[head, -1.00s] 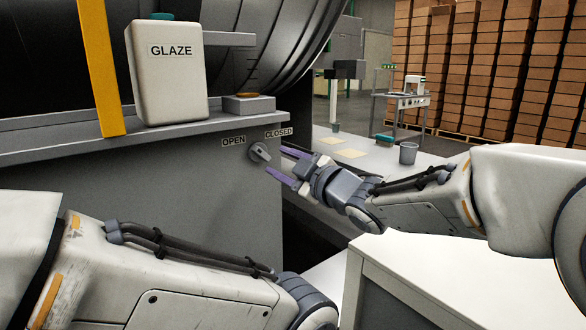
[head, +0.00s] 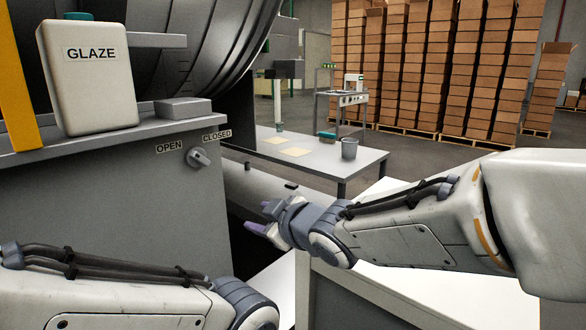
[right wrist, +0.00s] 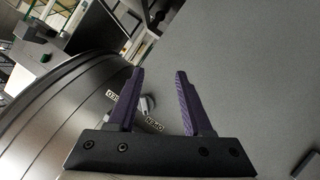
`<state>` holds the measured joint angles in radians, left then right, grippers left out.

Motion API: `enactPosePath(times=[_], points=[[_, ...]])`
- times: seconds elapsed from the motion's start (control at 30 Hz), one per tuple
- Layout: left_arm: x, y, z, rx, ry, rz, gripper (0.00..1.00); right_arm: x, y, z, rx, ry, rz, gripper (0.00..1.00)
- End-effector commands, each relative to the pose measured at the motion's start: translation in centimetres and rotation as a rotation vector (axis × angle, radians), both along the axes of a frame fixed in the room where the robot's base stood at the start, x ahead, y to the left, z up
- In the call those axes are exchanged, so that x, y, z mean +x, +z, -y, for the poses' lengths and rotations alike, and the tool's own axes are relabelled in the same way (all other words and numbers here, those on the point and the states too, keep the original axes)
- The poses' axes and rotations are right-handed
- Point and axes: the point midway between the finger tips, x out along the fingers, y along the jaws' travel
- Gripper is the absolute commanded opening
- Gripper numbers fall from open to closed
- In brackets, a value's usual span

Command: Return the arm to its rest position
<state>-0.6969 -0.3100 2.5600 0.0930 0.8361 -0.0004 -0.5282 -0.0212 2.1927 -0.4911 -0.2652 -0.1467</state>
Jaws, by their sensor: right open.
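My right gripper (head: 257,217) is open and empty, with two purple fingers. It is in front of the grey machine's right end, below and to the right of the small grey knob (head: 198,157) and apart from it. The knob sits between the OPEN label (head: 169,146) and the CLOSED label (head: 217,135). In the right wrist view, the open fingers (right wrist: 159,73) have a clear gap, and the knob (right wrist: 147,103) shows beyond them. My left forearm crosses the bottom left of the head view; its gripper is out of frame.
A white GLAZE jug (head: 88,75) stands on the machine ledge beside a yellow post (head: 17,85). A low table (head: 330,160) behind holds a grey cup (head: 349,148). A white-topped counter (head: 400,285) lies below my right arm. Stacked boxes (head: 430,65) stand far back.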

Motion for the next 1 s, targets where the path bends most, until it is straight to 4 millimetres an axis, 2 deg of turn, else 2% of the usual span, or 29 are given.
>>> enactPosePath(times=[0.1, 0.23, 0.4, 0.6, 0.67, 0.87, 1.0], points=[[0.0, 0.0, 0.0, 0.0, 0.0, 0.0, 0.0, -4.8, -6.0, 3.7, -0.072, -0.155, -0.296, 0.5], [0.0, 0.0, 0.0, 0.0, 0.0, 0.0, 0.0, -11.5, -11.3, 7.4, -0.155, -0.288, -0.598, 0.5], [0.0, 0.0, 0.0, 0.0, 0.0, 0.0, 0.0, -19.4, -15.1, 10.8, -0.249, -0.393, -0.891, 0.5], [0.0, 0.0, 0.0, 0.0, 0.0, 0.0, 0.0, -27.9, -17.0, 13.8, -0.356, -0.47, -1.169, 0.5], [0.0, 2.4, 0.0, 0.001, 0.0, -0.001, 0.0, -27.8, -14.6, 13.8, -0.355, -0.472, -1.172, 0.5], [0.0, 7.0, 0.0, 0.0, 0.0, 0.0, 0.0, -27.7, -10.0, 13.8, -0.355, -0.471, -1.168, 0.5], [0.0, 11.2, 0.0, 0.0, 0.0, 0.0, 0.0, -27.6, -5.8, 13.7, -0.355, -0.471, -1.166, 0.5]])
